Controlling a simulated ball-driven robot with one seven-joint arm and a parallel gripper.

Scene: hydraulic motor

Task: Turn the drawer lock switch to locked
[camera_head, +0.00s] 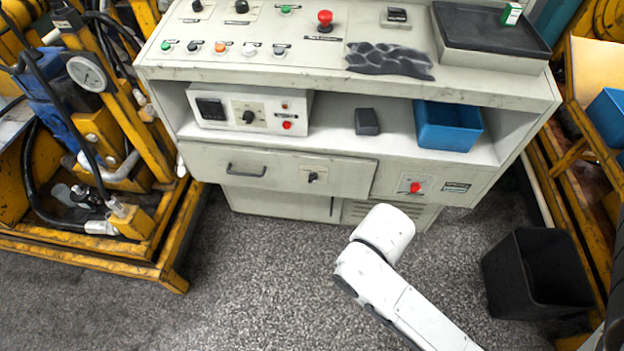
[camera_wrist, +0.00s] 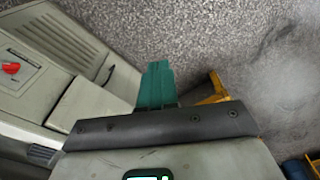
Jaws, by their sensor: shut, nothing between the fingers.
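The drawer lock switch (camera_head: 313,177) is a small dark knob on a light plate at the right of the closed drawer's front (camera_head: 210,165). The knob looks roughly upright, but it is too small to read its setting. I cannot make it out in the wrist view. My gripper (camera_wrist: 157,80) shows in the wrist view as teal fingers, shut together and empty, with grey floor behind them. The cabinet front is to their left. In the head view my gripper is hidden, and only my white arm shows, right of and below the switch.
A red knob (camera_head: 416,187) sits on the panel right of the drawer; it also shows in the wrist view (camera_wrist: 11,68). The drawer handle (camera_head: 246,170) is left of the switch. A black bin (camera_head: 535,275) stands right. Yellow machinery (camera_head: 150,270) stands left. Floor between is clear.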

